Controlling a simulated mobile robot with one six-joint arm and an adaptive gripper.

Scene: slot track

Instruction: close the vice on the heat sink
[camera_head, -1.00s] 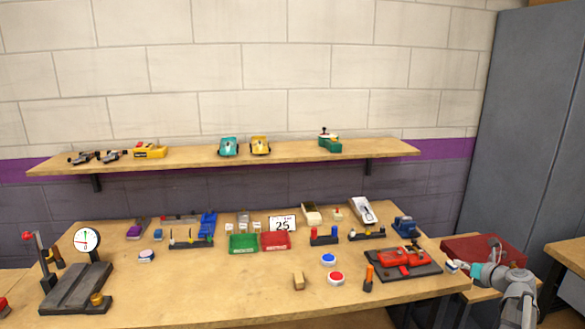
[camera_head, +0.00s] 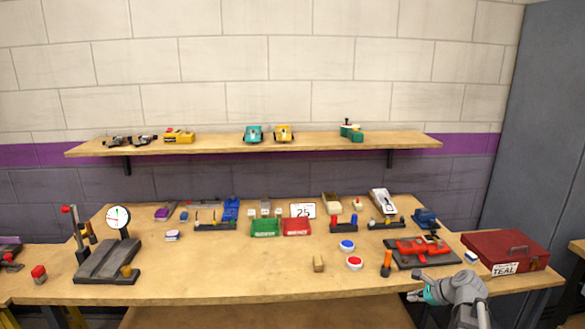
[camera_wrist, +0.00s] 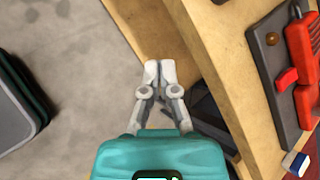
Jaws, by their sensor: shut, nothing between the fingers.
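A dark plate (camera_head: 424,261) with red parts (camera_head: 421,246) lies at the bench's right front; it looks like the vice. In the wrist view the plate (camera_wrist: 270,75) is at the right, with a red block (camera_wrist: 306,105) and a small red piece (camera_wrist: 287,79) on it. I cannot make out the heat sink or how far the jaws stand apart. My gripper (camera_head: 413,296) is by the bench's front edge, left of and nearer than the plate. In the wrist view its fingers (camera_wrist: 160,72) are together and empty, apart from the plate.
An orange-handled tool (camera_head: 387,262) stands just left of the plate. A red toolbox (camera_head: 505,252) is to its right and a blue device (camera_head: 426,218) behind it. The bench edge (camera_wrist: 215,80) runs beside my fingers.

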